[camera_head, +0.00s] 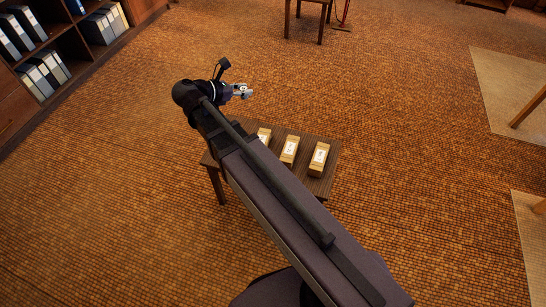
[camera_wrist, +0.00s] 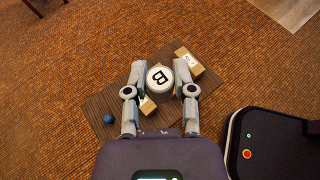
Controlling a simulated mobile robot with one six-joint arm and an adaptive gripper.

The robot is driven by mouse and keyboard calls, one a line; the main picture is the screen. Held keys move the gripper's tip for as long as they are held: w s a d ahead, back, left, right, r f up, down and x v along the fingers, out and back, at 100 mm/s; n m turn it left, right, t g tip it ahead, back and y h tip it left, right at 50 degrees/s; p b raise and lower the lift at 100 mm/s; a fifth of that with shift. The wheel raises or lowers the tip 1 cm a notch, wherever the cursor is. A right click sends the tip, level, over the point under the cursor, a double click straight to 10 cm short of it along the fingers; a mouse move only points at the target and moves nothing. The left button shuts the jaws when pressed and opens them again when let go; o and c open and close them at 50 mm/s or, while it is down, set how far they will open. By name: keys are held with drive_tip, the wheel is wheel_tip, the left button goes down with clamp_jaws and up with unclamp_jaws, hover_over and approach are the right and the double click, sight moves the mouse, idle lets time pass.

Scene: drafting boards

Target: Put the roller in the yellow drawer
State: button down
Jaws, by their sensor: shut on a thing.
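My gripper (camera_head: 243,91) is raised beyond the far left end of a small dark table in the head view. In the wrist view my gripper (camera_wrist: 159,77) is shut on a round white-faced piece (camera_wrist: 160,80) marked with a black B, apparently the roller seen end-on. Its sides are mostly hidden by the fingers. The piece is held above the table. No yellow drawer can be made out in either view.
The dark table (camera_head: 323,190) bears three tan labelled boxes (camera_head: 319,158); my arm partly covers them. A small blue ball (camera_wrist: 108,118) shows in the wrist view. A shelf with binders (camera_head: 43,75) stands at the left. Open carpet lies right of the table.

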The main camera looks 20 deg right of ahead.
drive_tip(key=w+f+b, duration=0.4)
drive_tip(key=f+b, duration=0.7)
drive_tip(key=f, duration=0.1)
drive_tip(key=w+f+b, duration=0.4)
drive_tip(key=f+b, duration=0.8)
drive_tip(key=w+f+b, duration=0.4)
drive_tip(key=f+b, duration=0.8)
drive_tip(key=shift+w+a+f+n+t, duration=0.2)
drive_tip(key=shift+a+n+t, duration=0.1)
drive_tip(key=shift+a, duration=0.1)
drive_tip(key=shift+f, duration=0.1)
wheel_tip(320, 180, down, 6)
drive_tip(key=b, duration=0.6)
drive_tip(key=shift+f+b, duration=1.9)
drive_tip(key=shift+b, duration=0.15)
drive_tip(key=shift+f, duration=0.1)
drive_tip(key=shift+c, duration=2.2)
unclamp_jaws()
